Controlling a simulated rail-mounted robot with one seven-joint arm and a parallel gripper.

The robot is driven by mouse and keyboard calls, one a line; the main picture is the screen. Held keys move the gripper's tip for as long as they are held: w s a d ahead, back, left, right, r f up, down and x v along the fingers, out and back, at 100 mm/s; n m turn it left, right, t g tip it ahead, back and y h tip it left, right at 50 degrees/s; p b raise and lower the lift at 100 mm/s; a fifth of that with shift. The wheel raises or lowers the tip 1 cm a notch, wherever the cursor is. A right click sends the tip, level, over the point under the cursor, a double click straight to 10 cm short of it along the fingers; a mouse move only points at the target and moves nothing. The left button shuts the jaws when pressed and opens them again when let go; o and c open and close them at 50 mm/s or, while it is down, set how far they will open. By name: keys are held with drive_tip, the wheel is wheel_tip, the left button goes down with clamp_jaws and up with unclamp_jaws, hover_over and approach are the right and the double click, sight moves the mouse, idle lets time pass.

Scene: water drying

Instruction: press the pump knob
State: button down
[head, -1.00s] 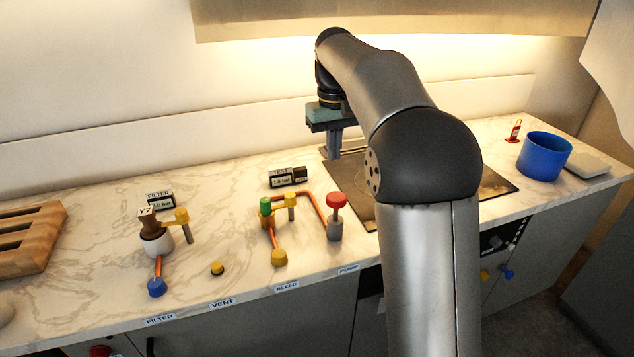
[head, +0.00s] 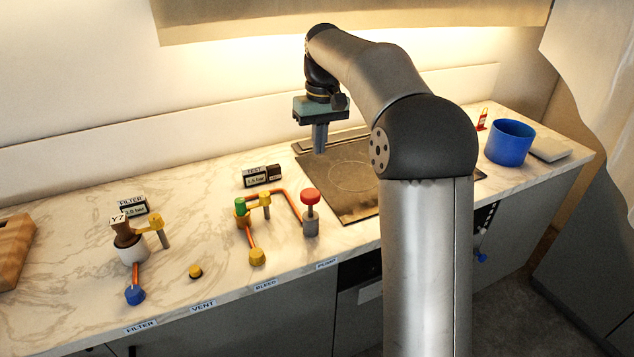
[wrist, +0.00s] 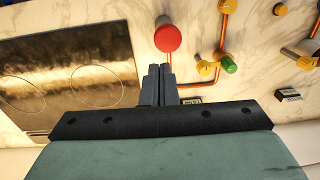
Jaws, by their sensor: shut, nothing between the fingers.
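The pump knob (head: 310,197) is a red round cap on a grey cylinder, standing upright near the front of the marble counter, behind the PUMP label (head: 327,264). In the wrist view the red knob (wrist: 168,38) lies just beyond the fingertips, in line with them. My gripper (head: 320,150) hangs pointing down above the back of the dark cooktop, behind and above the knob in the head view. Its fingers are together and empty, as the wrist view also shows (wrist: 159,70). The gripper is apart from the knob.
Orange pipes join the pump to a green-and-yellow valve (head: 240,207) on its left. A TEST gauge (head: 262,176) stands behind. The filter unit (head: 130,245) and a yellow vent knob (head: 195,271) are farther left. A blue cup (head: 510,143) stands at right.

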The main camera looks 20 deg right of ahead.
sight(317, 193)
drive_tip(key=f, duration=0.3)
drive_tip(key=f+p, duration=0.1)
drive_tip(key=f, duration=0.7)
drive_tip(key=shift+a, duration=0.25)
wheel_tip(317, 193, down, 5)
drive_tip(key=shift+b, duration=1.25)
drive_tip(key=shift+s, duration=0.15)
drive_tip(key=shift+r+p, duration=0.35)
drive_tip(key=shift+p, duration=0.05)
wheel_tip(317, 193, up, 14)
drive_tip(key=p, duration=0.1)
drive_tip(key=shift+d, duration=0.35)
